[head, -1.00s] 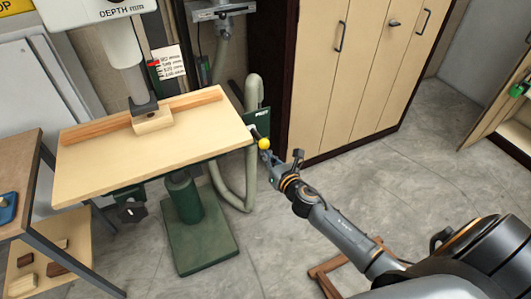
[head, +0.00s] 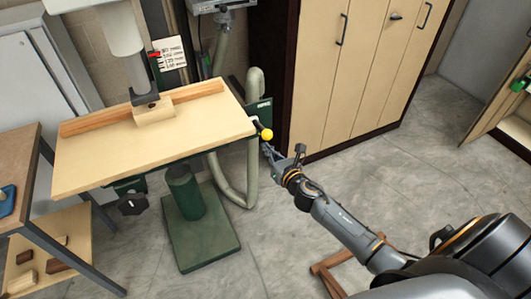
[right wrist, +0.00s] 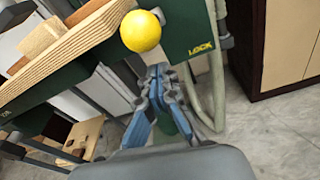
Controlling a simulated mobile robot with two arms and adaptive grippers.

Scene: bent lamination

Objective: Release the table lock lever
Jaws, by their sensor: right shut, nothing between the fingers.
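The table lock lever ends in a yellow ball knob (head: 267,134) at the right edge of the machine's wooden table (head: 150,152). The knob also shows large in the right wrist view (right wrist: 141,31), in front of a green plate lettered LOCK (right wrist: 203,47). The lever's rod is mostly hidden behind the knob. My right gripper (head: 267,149) is just below the knob in the head view. In the right wrist view its blue-grey fingers (right wrist: 160,72) are together and empty, below the knob and apparently apart from it. My left gripper is not in view.
A wooden fence (head: 85,121) lies along the table's back. A green pedestal base (head: 203,243) stands on the floor below. A grey hose (head: 254,165) hangs behind the lever. A cabinet (head: 360,70) stands to the right, and a side bench (head: 22,165) at the left.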

